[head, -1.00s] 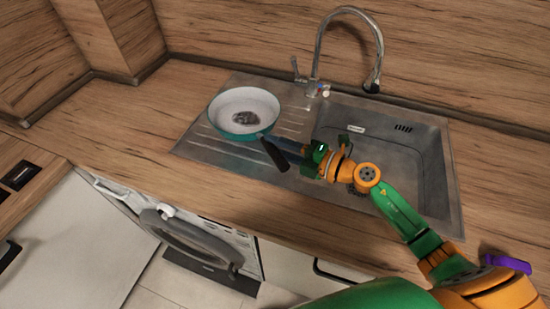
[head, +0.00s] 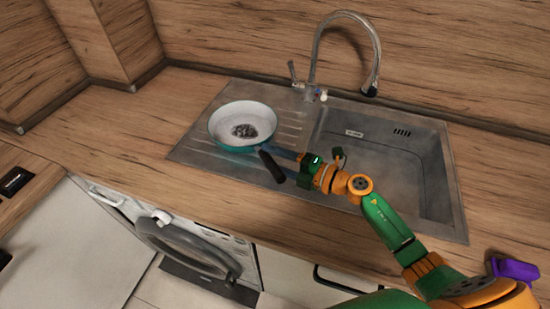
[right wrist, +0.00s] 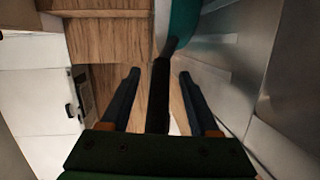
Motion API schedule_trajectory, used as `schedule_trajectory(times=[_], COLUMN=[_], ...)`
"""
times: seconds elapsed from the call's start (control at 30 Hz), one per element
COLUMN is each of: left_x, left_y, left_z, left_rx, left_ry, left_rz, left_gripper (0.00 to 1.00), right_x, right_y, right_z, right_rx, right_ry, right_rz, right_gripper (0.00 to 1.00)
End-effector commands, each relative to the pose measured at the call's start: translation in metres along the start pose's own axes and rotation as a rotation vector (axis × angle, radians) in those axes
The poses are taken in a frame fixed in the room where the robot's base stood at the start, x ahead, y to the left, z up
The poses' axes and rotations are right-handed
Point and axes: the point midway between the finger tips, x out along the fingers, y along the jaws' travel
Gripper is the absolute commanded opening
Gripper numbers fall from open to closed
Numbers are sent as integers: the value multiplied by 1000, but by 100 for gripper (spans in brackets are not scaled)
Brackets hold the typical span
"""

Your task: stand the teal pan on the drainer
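The teal pan (head: 225,142), with a pale inside and a dark patch in its middle, is level and upright over the ribbed drainer (head: 196,150), and looks to rest on it. Its black handle (head: 272,167) points toward the front edge. My right gripper (head: 284,154) is at the handle. In the right wrist view my right gripper (right wrist: 159,75) is open, with a finger on each side of the black handle (right wrist: 160,95) and gaps between. The pan's teal side (right wrist: 184,20) shows at the top there. My left gripper is out of view.
The sink bowl (head: 400,165) lies right of the drainer, under my right arm. A curved tap (head: 313,60) stands behind it. The wooden worktop (head: 110,140) is clear on the left. A washing machine (head: 190,240) is below the front edge.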

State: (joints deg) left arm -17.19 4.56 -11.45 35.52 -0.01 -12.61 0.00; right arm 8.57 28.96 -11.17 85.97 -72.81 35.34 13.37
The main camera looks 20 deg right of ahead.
Motion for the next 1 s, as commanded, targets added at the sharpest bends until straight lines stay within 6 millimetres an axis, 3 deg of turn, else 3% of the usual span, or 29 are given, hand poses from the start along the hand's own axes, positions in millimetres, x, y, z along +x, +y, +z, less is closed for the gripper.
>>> schedule_trajectory(times=[0.17,0.4,0.6,1.0], left_x=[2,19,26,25], left_y=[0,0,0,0], left_z=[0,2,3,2], left_rx=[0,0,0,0], left_ry=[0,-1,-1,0], left_rz=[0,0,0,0], left_gripper=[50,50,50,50], right_x=[-16,-80,-114,-120], right_y=[-1,-5,-1,2], right_z=[0,-1,0,0], right_rx=[-2,0,2,-1], right_ry=[-2,2,0,0], right_rz=[-3,-8,-3,0], right_gripper=[62,62,62,62])
